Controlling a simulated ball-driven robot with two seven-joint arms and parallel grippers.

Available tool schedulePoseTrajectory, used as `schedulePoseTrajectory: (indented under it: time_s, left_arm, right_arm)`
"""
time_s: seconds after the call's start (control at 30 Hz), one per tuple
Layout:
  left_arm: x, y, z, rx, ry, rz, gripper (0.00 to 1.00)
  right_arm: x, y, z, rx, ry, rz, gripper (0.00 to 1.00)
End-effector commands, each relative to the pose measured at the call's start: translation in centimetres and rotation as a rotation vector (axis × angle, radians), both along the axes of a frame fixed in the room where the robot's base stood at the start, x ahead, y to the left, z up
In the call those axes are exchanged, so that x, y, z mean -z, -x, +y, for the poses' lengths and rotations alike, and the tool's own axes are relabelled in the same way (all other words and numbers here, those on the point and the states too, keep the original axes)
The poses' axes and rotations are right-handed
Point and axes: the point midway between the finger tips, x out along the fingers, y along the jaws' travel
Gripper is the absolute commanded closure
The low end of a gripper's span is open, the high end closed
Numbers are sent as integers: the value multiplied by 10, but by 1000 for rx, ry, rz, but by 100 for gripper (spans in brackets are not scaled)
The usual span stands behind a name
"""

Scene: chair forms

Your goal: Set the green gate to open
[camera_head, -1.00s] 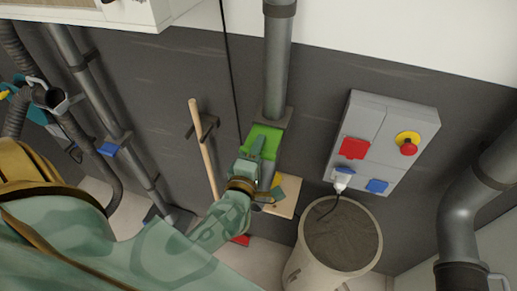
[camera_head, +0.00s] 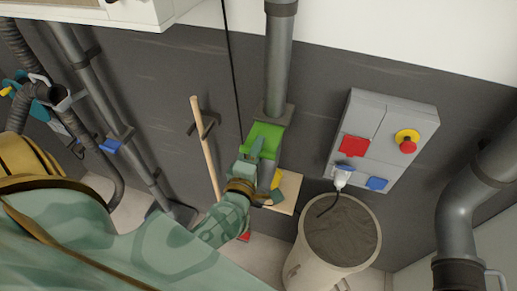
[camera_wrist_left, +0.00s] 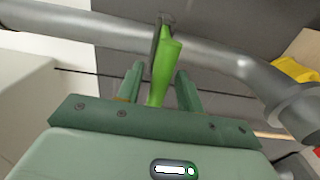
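The green gate (camera_head: 264,139) is a flat bright green plate on the grey vertical pipe (camera_head: 276,70) in the middle of the head view. In the left wrist view the green gate (camera_wrist_left: 163,70) shows nearly edge-on, as a narrow upright piece by the grey pipe (camera_wrist_left: 215,55). My left gripper (camera_head: 257,148) is at the gate, its fingers partly covering the plate. In the left wrist view its two fingers (camera_wrist_left: 158,90) stand apart on either side of the gate. A gap shows on the left; contact on the right cannot be told. My right gripper is not in view.
A grey switch box (camera_head: 384,137) with a red button hangs to the right, above a filled bin (camera_head: 340,235). A wooden handle (camera_head: 205,150) leans to the left. Another pipe with a blue gate (camera_head: 109,146) stands further left.

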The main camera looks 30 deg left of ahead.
Motion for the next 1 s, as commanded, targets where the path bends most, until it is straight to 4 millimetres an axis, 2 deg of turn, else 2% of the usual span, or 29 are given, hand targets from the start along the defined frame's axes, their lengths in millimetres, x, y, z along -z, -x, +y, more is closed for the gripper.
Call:
schedulePoseTrajectory:
  time_s: [0.17,0.27,0.37,0.7,0.83,1.0]
  left_arm:
    - [0,1,0,0,0,-1,63]
    - [0,10,-2,1,-1,1,63]
    - [1,28,-6,0,0,1,63]
    - [3,117,-28,1,0,4,63]
    - [2,141,-34,1,-1,1,63]
    - [1,158,-38,0,0,0,63]
  right_arm:
    - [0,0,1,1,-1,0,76]
    - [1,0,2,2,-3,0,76]
    - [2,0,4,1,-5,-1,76]
    - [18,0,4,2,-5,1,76]
    - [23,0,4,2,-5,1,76]
    - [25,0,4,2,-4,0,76]
